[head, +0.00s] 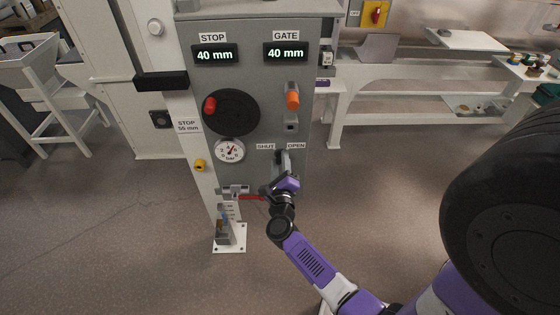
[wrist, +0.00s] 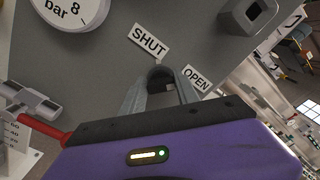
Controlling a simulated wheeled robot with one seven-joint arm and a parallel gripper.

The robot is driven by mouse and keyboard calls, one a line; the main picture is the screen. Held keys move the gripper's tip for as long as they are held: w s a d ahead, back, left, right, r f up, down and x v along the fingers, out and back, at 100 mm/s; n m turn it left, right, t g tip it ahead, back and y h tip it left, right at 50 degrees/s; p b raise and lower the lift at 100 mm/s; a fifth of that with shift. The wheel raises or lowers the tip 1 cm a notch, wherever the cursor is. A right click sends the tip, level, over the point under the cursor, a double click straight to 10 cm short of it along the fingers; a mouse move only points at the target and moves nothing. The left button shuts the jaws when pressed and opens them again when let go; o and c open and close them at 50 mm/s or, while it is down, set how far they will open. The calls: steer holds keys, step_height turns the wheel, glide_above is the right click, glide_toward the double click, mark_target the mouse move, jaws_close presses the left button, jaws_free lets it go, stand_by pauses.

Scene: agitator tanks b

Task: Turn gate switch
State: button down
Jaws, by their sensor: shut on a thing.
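The gate switch (wrist: 160,74) is a dark knob on the grey panel, between the SHUT label (wrist: 149,42) and the OPEN label (wrist: 196,78) in the wrist view. My gripper (wrist: 161,84) is shut on it, with one grey finger on each side. In the head view my gripper (head: 282,163) reaches the lower panel below the same labels and hides most of the switch. Which way the knob points is hard to tell. The GATE display (head: 286,52) and the STOP display (head: 215,55) both read 40 mm.
A black handwheel with a red knob (head: 210,104), a pressure gauge (head: 229,151) and an orange-topped lever (head: 292,99) are on the panel. A red rod (head: 252,198) lies close to the left of my gripper.

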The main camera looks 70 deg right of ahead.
steer(key=n+p, duration=0.2)
steer(key=n, duration=0.2)
steer(key=shift+w, duration=0.15)
steer(key=n+p, duration=0.1)
steer(key=n, duration=0.1)
steer(key=n+p, duration=0.1)
steer(key=n, duration=0.1)
steer(key=shift+f+n+p, duration=0.2)
steer(key=shift+n+p, duration=0.1)
steer(key=shift+p, duration=0.1)
steer(key=n+p, duration=0.2)
steer(key=n, duration=0.2)
steer(key=shift+f+n, duration=0.15)
steer(key=shift+n, duration=0.15)
steer(key=shift+f+n+p, duration=0.2)
steer(key=shift+n+p, duration=0.45)
steer(key=shift+n, duration=1.15)
steer(key=c, duration=0.9)
jaws_free()
